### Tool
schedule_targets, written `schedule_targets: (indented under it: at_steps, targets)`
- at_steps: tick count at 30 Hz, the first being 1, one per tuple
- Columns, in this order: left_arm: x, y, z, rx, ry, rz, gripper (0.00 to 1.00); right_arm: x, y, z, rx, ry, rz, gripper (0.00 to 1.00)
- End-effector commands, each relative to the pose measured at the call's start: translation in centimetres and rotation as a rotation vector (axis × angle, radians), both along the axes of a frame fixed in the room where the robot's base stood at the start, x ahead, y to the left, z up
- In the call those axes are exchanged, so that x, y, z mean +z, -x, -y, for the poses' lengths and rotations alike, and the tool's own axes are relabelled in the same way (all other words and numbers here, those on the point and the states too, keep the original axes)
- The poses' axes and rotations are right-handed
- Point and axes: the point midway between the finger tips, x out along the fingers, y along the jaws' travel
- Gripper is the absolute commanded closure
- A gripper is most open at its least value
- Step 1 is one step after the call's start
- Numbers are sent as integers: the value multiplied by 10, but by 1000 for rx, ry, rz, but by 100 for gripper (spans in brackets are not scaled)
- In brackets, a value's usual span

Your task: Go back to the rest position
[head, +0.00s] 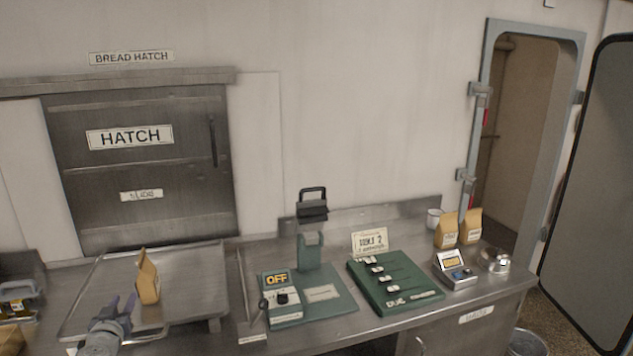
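My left gripper (122,302) reaches in at the lower left, over the metal tray (90,292). Its two fingers look spread, with nothing between them. A tan paper bag (148,280) stands on the tray just to the right of and beyond the fingertips, apart from them as far as I can see. My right gripper is not in view.
A green sealing device (322,292) with an OFF display and a green panel with sliders (395,284) stand on the counter. The hatch (140,190) is shut; a door (598,190) stands open.

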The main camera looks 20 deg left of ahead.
Motion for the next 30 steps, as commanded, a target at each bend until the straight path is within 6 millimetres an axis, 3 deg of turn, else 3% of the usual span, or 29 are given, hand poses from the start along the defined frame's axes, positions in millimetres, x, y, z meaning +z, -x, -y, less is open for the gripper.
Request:
schedule_targets:
  at_steps: [8, 17, 20, 25, 29, 30]
  targets:
    - [-5, -16, 18, -52, 14, -16, 63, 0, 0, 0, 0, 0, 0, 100]
    - [-17, -49, 64, -173, 52, -60, 63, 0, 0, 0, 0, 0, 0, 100]
    - [-24, -64, 89, -235, 73, -87, 63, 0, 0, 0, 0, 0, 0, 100]
    - [-41, -92, 148, -370, 119, -159, 63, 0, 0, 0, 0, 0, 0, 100]
    - [-63, -114, 219, -518, 173, -263, 63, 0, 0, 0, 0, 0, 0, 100]
    - [-71, -119, 247, -570, 193, -309, 63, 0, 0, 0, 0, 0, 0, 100]
